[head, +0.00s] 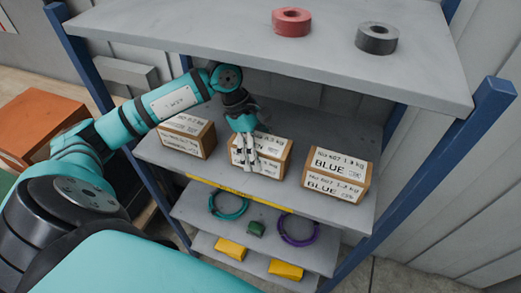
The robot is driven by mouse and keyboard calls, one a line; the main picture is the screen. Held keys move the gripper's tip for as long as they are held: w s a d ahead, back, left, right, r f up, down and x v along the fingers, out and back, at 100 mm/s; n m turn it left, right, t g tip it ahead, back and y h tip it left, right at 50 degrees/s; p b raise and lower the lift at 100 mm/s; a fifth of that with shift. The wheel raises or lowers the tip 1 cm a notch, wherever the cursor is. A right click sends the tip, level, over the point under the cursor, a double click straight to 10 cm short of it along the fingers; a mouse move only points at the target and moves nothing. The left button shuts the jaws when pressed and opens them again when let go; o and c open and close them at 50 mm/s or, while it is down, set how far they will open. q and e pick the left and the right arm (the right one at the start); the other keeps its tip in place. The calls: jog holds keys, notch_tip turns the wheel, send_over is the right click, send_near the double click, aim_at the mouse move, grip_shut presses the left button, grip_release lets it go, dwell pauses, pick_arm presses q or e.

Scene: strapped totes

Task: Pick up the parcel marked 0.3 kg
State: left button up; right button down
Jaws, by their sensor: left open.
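Three brown parcels with white labels stand in a row on the middle shelf (330,213). The right parcel (338,175) reads BLUE, with a weight that looks like 1.3 kg. The middle parcel (275,158) has a label partly hidden by my left gripper (245,162); its weight is too small to read surely. The left parcel (187,137) has a label too small to read surely. My left gripper is open and points down over the front of the middle parcel; I cannot tell whether it touches. My right gripper is not in view.
The top shelf (220,30) overhangs the parcels and holds a red roll (291,22) and a black roll (377,38). Blue posts (440,170) flank the rack. Lower shelves hold a teal ring (229,206), a purple ring (298,230) and yellow blocks (285,269). An orange box (40,120) stands left.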

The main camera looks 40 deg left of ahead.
pick_arm(q)
jog(key=c, duration=1.4)
jog(key=shift+r, duration=0.15)
